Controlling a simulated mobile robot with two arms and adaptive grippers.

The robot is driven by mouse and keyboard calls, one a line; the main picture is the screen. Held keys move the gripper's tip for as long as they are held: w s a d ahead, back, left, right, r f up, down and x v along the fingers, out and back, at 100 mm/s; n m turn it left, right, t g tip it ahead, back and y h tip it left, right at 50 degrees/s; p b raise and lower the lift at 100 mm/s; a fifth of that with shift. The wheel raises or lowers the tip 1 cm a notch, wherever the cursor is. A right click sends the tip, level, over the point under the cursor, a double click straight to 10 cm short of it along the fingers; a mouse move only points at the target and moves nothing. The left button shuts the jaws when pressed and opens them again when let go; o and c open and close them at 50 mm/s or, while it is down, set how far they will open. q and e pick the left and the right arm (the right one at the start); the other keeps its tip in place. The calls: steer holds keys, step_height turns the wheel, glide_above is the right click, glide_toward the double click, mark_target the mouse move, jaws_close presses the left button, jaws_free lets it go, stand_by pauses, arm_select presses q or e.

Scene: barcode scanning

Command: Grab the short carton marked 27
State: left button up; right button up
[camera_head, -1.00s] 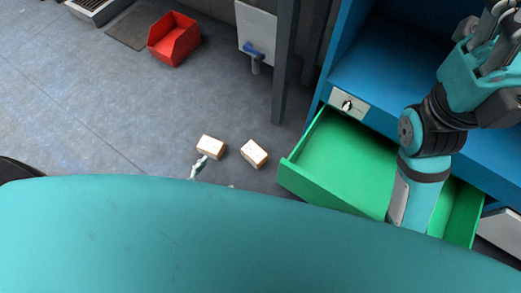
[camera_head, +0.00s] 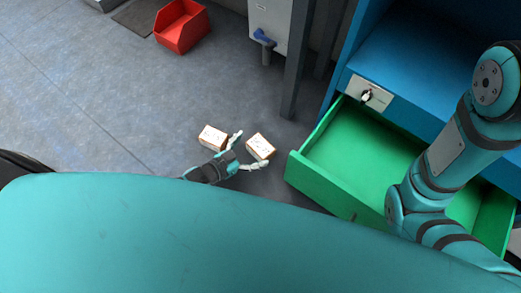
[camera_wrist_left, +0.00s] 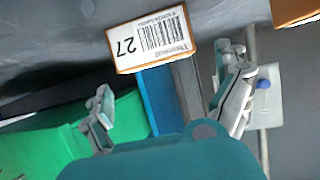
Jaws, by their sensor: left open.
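The short carton marked 27 (camera_wrist_left: 152,40) shows its white label and barcode at top centre in the left wrist view. It appears to be the right of two small brown-and-white cartons (camera_head: 260,147) in the head view. My left gripper (camera_head: 252,150) is open, with its fingers pointing toward this carton. In the left wrist view the open fingers (camera_wrist_left: 170,85) lie left and right below the carton, which is ungrasped. The second carton (camera_head: 213,138) lies just left, and its edge shows in the left wrist view (camera_wrist_left: 294,10). My right gripper is out of view.
An open green drawer (camera_head: 322,180) of the blue cabinet (camera_head: 410,75) is close right of the cartons. A grey post (camera_head: 299,65) stands behind them. A red bin (camera_head: 181,28) is farther back. The grey floor at left is clear.

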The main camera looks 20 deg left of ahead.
mark_target(260, 146)
arm_select(q)
steer(key=b+x, duration=0.2)
steer(key=x, duration=0.1)
steer(key=shift+f, duration=0.4)
steer(key=shift+w+d, duration=0.2)
steer(key=shift+r, duration=0.1)
steer(key=c, duration=1.2)
